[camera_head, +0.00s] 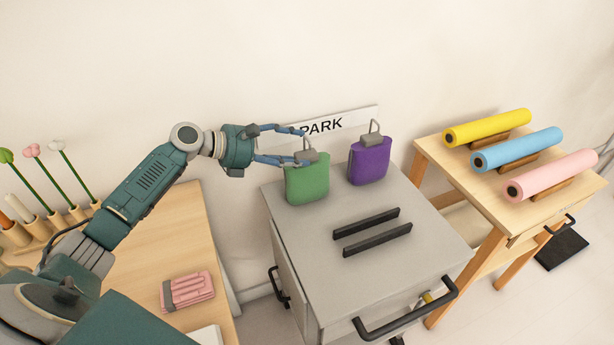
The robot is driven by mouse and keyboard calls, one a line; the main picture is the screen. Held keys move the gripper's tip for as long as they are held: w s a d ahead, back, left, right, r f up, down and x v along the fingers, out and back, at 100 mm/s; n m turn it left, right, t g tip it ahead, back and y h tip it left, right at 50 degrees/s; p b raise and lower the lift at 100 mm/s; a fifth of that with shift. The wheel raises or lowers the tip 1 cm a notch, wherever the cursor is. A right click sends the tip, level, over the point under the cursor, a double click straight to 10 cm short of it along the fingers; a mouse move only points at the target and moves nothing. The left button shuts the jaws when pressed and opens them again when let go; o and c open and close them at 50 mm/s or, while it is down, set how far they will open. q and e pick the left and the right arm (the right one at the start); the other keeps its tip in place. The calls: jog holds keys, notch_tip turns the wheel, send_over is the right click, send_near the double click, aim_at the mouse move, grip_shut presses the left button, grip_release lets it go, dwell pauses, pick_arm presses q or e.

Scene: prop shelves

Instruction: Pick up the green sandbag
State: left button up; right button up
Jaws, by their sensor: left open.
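The green sandbag (308,181) stands upright at the back left of the grey cabinet top, with a grey clip and wire handle on its top. My left gripper (303,146) reaches in from the left at the height of the bag's top. Its fingers are open, one on the far side of the handle and one on the near side by the clip. I cannot tell whether a finger touches the clip. The bag rests on the cabinet. My right gripper is not in view.
A purple sandbag (369,161) stands close to the right. Two black bars (371,232) lie on the grey cabinet (300,232). A PARK sign (345,122) is behind. A wooden table (516,213) at right holds yellow, blue and pink rolls. A pink bundle (187,291) lies on the left table.

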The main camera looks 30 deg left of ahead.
pick_arm(q)
jog(key=shift+w+d+f, duration=0.25)
jog(key=shift+w+d, duration=0.15)
jog(key=shift+w, duration=0.05)
jog(key=shift+s, duration=0.1)
grip_shut()
